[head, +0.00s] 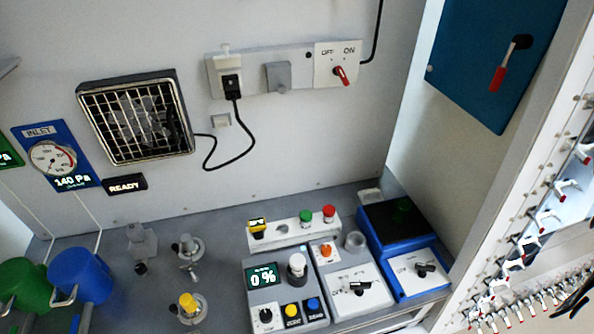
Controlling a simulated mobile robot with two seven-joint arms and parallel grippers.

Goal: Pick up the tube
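No thing in the head view can be told for certain as the tube. A white rack-like strip (283,232) on the bench holds a yellow-and-black piece (258,228), a green-topped piece (305,215) and a red-topped piece (329,212), all upright. Neither of my grippers is in view.
A grey control box (263,277) with a 0 % display stands in front of the strip. A blue box with a black top (394,227) is to its right. Grey fittings (187,247) and blue (80,277) and green (22,285) containers stand left. A pillar with clamps bounds the right.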

